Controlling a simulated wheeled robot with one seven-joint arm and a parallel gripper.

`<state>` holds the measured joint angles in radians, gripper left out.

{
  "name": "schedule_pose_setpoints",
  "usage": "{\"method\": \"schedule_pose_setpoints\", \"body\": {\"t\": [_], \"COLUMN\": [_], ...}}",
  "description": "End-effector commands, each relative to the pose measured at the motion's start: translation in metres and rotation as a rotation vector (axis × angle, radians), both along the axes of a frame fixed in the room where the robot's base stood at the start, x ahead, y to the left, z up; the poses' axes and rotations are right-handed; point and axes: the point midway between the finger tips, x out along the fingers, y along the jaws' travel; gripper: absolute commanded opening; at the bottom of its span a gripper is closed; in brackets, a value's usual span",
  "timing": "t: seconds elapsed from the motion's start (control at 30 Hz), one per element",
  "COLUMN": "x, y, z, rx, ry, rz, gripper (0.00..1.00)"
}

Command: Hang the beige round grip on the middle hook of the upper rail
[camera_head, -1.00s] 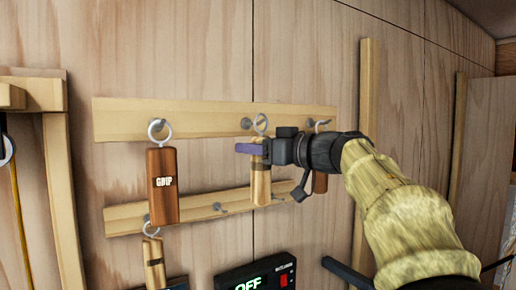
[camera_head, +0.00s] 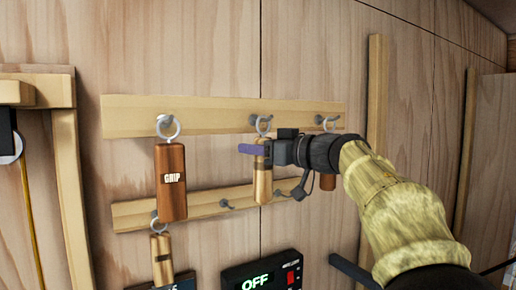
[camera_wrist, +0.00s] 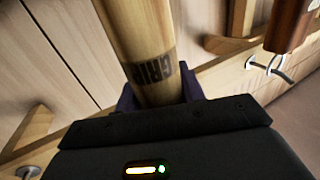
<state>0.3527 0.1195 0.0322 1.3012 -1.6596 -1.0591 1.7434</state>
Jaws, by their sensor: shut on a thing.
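The beige round grip (camera_head: 263,187) hangs upright in my gripper (camera_head: 258,150), whose purple fingers are shut around its upper part. It also fills the top middle of the wrist view (camera_wrist: 150,45), with dark lettering on it. Its metal ring (camera_head: 264,125) stands at the middle hook (camera_head: 253,121) of the upper rail (camera_head: 210,112), overlapping it in the head view. I cannot tell whether the ring is around the hook or just in front of it.
A brown grip (camera_head: 171,190) hangs on the upper rail's left hook. Another brown grip (camera_head: 327,183) hangs at the right hook, partly behind my gripper. A lower rail (camera_head: 195,208) carries a slim beige grip (camera_head: 161,258) at left. A display box (camera_head: 262,272) sits below.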

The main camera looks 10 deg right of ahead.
Motion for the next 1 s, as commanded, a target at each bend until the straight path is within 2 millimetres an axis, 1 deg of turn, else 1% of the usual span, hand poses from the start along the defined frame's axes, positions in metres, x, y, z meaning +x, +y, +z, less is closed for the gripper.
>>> {"method": "schedule_pose_setpoints", "body": {"t": [0.2, 0.23, 0.33, 0.37, 0.73, 0.87, 1.0], "x": [0.0, 0.0, 0.0, 0.0, -0.003, -0.012, -0.03], "y": [0.0, 0.0, 0.0, 0.0, -0.003, -0.012, -0.028], "z": [0.0, 0.001, 0.001, 0.0, -0.001, -0.002, -0.003], "rx": [0.001, 0.001, 0.0, 0.001, -0.001, -0.001, -0.002], "ry": [-0.001, -0.001, -0.001, -0.001, -0.001, -0.002, -0.003], "rz": [0.0, 0.0, 0.0, 0.0, 0.0, -0.003, -0.004], "gripper": [0.13, 0.41, 0.61, 0.64, 0.64, 0.64, 0.64]}}
